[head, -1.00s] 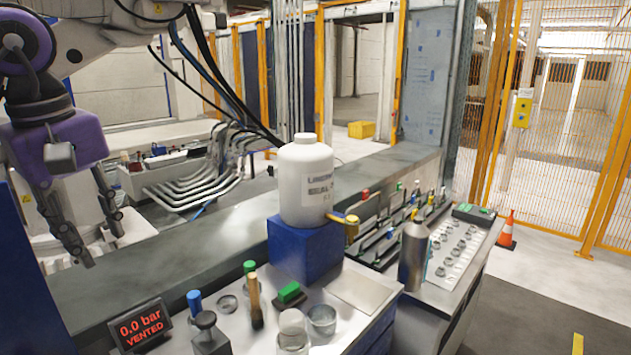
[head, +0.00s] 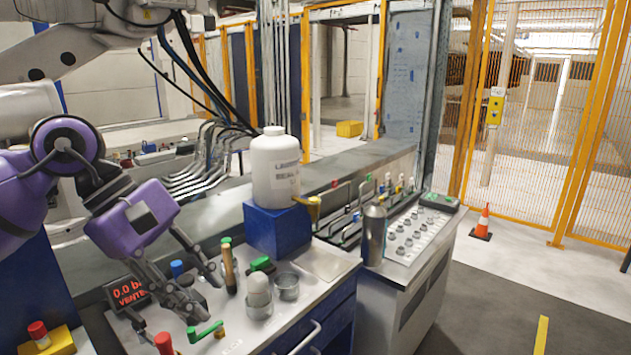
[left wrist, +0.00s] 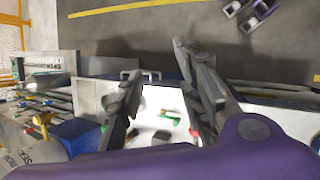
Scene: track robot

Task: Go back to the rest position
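My left gripper (head: 206,290), with a purple body, hangs over the left part of the workbench (head: 322,262). Its two grey fingers are spread apart with nothing between them, as the left wrist view (left wrist: 155,65) also shows. A green-handled valve (head: 205,331) and small bottles lie close to the fingers; I cannot tell whether anything touches. My right gripper (left wrist: 240,18) shows small at the top right of the left wrist view, over the dark floor. Its fingers look apart and empty. It is not in the head view.
A white bottle (head: 275,170) stands on a blue block (head: 280,232). An orange cone (head: 482,222) stands on the floor at right, where there is free room.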

